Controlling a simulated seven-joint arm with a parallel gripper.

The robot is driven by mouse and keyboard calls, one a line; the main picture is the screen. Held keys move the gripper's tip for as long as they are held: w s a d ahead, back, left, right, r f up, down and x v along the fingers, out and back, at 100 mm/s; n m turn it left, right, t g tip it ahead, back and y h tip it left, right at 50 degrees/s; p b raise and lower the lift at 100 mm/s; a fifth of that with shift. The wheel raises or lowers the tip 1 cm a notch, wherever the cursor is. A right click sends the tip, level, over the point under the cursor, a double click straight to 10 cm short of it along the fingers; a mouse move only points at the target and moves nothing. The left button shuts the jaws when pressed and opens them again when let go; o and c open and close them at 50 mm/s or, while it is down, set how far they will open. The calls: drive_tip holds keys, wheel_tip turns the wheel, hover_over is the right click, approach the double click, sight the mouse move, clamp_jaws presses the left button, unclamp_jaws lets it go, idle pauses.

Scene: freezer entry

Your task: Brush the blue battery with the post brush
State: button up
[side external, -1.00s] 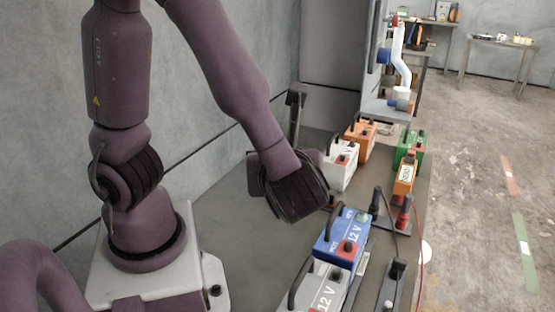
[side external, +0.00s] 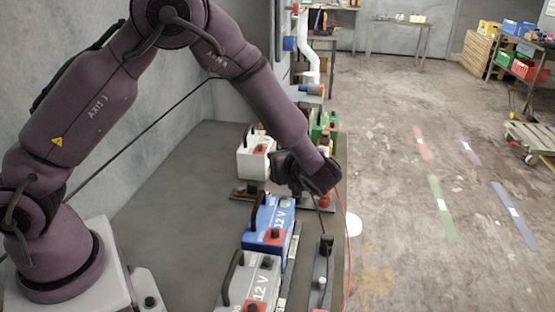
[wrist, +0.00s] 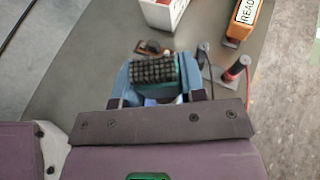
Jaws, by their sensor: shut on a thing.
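The blue battery (side external: 262,222), marked 12 V, stands upright on the grey bench, with a black handle and a red terminal cap on top. My gripper (side external: 290,180) is above and slightly right of its far end. In the wrist view, my gripper (wrist: 158,99) is shut on what looks like the post brush (wrist: 153,71), a teal body with a dark bristled pad. Blue surfaces show around the brush there, but I cannot tell whether brush and battery touch. In the side view the hand hides the brush.
A grey 12 V battery (side external: 252,280) stands on the near side of the blue one. Black and red cable posts (wrist: 235,70) rise close to the right.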

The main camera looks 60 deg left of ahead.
sight(285, 197)
drive_tip(key=shift+f, duration=0.1)
drive_tip(key=shift+f, duration=1.9)
drive_tip(key=shift+f, duration=1.35)
drive_tip(key=o, duration=1.1)
drive_tip(key=shift+f, duration=0.1)
drive_tip(key=v, duration=1.3)
